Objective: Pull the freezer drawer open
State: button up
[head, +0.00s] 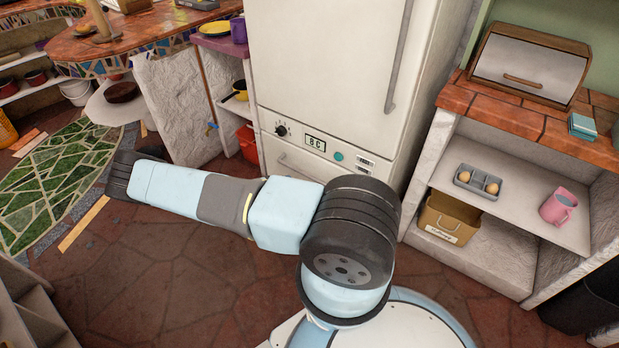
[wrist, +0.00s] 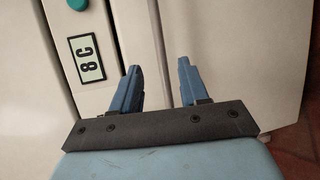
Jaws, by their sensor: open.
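The white fridge (head: 325,60) stands in the head view with its upper door handle (head: 400,60) upright. Below the control panel (head: 325,145) is the freezer drawer (head: 270,155), mostly hidden behind my arm; its handle (head: 297,167) shows partly. The drawer looks shut. In the wrist view the drawer front (wrist: 240,55) fills the middle and right, beside the "8 C" display (wrist: 87,58). My gripper (wrist: 159,66) is open, its two blue fingers in front of the drawer, astride a pale upright edge that may be the handle. Contact cannot be told. The head view hides my gripper.
A bread box (head: 530,65) stands on top. Stone floor (head: 150,270) is clear in front and left.

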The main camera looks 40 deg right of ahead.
aim_at(309, 177)
jog(key=d, duration=0.4)
jog(key=d+f, duration=0.1)
jog(key=d, duration=0.3)
jog(key=d+f, duration=0.1)
jog(key=d, duration=0.3)
jog(key=shift+s+f, duration=0.1)
jog(key=shift+s, duration=0.2)
grip_shut()
jog(key=shift+a, duration=0.1)
